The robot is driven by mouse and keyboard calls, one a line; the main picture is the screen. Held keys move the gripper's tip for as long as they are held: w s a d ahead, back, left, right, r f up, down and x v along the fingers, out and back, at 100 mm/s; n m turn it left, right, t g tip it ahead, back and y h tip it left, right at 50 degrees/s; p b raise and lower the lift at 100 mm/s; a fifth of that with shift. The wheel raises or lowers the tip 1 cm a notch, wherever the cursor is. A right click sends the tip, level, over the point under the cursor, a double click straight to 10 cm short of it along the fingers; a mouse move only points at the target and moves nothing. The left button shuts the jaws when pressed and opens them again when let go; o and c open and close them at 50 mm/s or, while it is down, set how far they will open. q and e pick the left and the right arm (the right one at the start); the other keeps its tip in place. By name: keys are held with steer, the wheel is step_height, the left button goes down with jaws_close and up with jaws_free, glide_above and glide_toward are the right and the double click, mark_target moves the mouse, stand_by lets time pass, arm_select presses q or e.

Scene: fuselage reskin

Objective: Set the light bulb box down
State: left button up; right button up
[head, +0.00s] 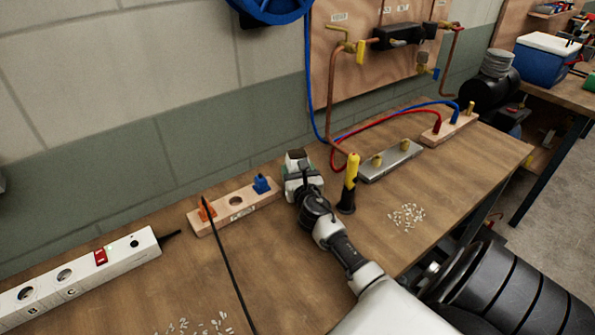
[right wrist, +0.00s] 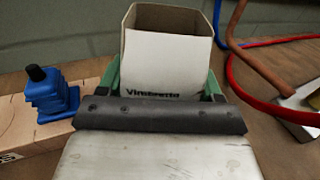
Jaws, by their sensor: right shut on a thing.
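The light bulb box (right wrist: 165,58) is a white carton with dark printed lettering, open at the top. It stands upright between the fingers of my right gripper (right wrist: 168,88) in the right wrist view. In the head view my right gripper (head: 297,165) is over the back of the wooden bench, near the wall, and the box (head: 295,155) is mostly hidden by it. The gripper is shut on the box. I cannot tell whether the box's base touches the bench. My left gripper is not in view.
A wooden block (head: 238,206) with orange and blue plugs is just left of the gripper. A yellow-and-black tool (head: 350,183) stands close on the right, before a metal plate (head: 391,160). A power strip (head: 80,272) lies left. The bench's front middle is mostly clear.

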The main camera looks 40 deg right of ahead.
steer(key=shift+f, duration=0.2)
steer(key=o, duration=0.9)
steer(key=shift+o, duration=0.2)
steer(key=shift+r, duration=0.3)
steer(key=v, duration=1.2)
